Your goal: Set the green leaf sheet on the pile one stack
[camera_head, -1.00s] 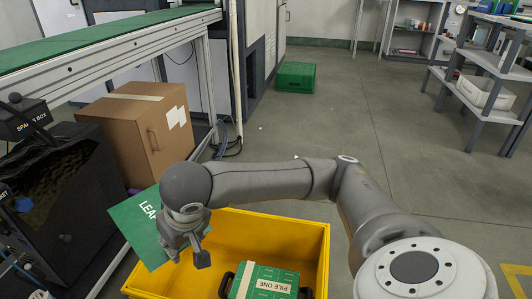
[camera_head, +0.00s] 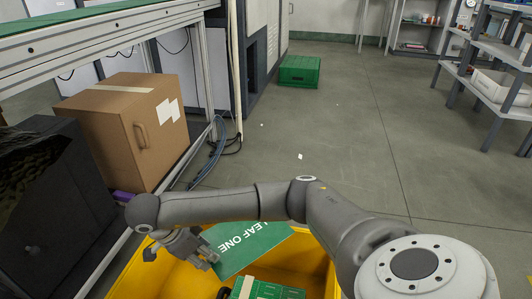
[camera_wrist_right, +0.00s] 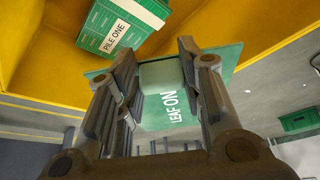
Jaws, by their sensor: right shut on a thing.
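The green leaf sheet (camera_head: 252,246), lettered "LEAF ONE", is in my right gripper (camera_head: 208,258), above the back part of the yellow bin. The sheet also shows in the right wrist view (camera_wrist_right: 155,115), between the fingers of my right gripper (camera_wrist_right: 165,75), which is shut on it. The pile one stack (camera_head: 262,289) is green with a pale band and lies inside the yellow bin, at the bottom edge of the head view. In the right wrist view the stack (camera_wrist_right: 108,22), labelled "PILE ONE", is apart from the sheet. My left gripper is not in view.
The yellow bin (camera_head: 317,262) has raised walls around the stack. A green crate (camera_head: 299,70) sits farther back. The grey floor in the middle is open.

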